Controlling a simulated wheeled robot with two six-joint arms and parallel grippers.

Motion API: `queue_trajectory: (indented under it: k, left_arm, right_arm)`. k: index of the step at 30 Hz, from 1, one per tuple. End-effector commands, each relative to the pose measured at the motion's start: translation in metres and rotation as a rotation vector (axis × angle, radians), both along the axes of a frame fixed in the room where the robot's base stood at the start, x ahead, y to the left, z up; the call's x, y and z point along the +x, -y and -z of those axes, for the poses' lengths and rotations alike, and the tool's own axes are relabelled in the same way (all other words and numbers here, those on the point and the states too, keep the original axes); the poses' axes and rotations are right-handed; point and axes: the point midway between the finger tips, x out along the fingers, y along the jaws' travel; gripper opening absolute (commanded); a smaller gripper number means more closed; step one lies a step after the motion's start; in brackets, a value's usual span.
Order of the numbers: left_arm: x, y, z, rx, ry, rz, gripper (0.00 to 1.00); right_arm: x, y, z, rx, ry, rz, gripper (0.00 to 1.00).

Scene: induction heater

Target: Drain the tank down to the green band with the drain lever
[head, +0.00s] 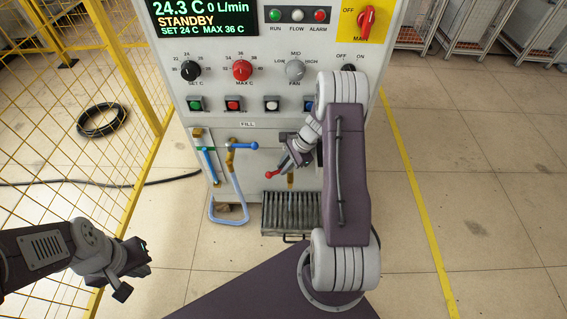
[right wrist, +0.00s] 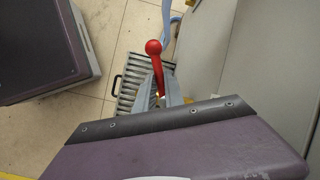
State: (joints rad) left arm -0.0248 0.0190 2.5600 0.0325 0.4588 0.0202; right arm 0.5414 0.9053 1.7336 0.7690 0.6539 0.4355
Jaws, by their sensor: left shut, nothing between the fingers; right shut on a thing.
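The drain lever (head: 272,174) has a red ball knob and sits low on the front of the heater cabinet. It also shows in the right wrist view (right wrist: 154,48), where its red shaft runs down between my fingers. My right gripper (head: 285,166) is shut on the lever below the knob; the arm hides part of the valve. My left gripper (head: 138,262) is shut and empty, low at the left, away from the cabinet.
A grated drain tray (head: 265,222) lies on the floor below the lever, also seen in the right wrist view (right wrist: 127,75). A blue-handled fill valve (head: 243,146) and a pale blue hose (head: 240,200) sit left of the lever. A yellow mesh fence (head: 95,130) stands at the left.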

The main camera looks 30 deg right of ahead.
Motion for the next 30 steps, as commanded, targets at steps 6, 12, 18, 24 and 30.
queue_trajectory:
  k: [6,12,18,24,30]
  left_arm:
    - [0.0000,0.0000,-0.0060,0.000,0.000,0.000,0.00]
    - [0.0000,0.0000,-0.0065,0.000,0.000,0.000,0.00]
    - [-0.0001,0.0000,-0.0063,0.000,0.000,0.000,0.00]
    - [-0.0001,0.0000,-0.0063,0.000,0.000,0.000,0.00]
    - [-0.0001,0.0000,-0.0063,0.000,0.000,0.000,0.00]
  right_arm:
    - [-0.0018,0.0003,-0.0006,0.000,-0.001,-0.060,0.00]
    - [-0.0023,0.0004,0.0004,-0.001,-0.001,-0.075,0.00]
    - [-0.0024,0.0004,0.0005,-0.001,-0.001,-0.075,0.00]
    - [-0.0022,0.0004,0.0003,-0.001,0.000,-0.075,0.35]
    - [-0.0021,0.0003,0.0003,0.000,0.000,-0.074,0.35]
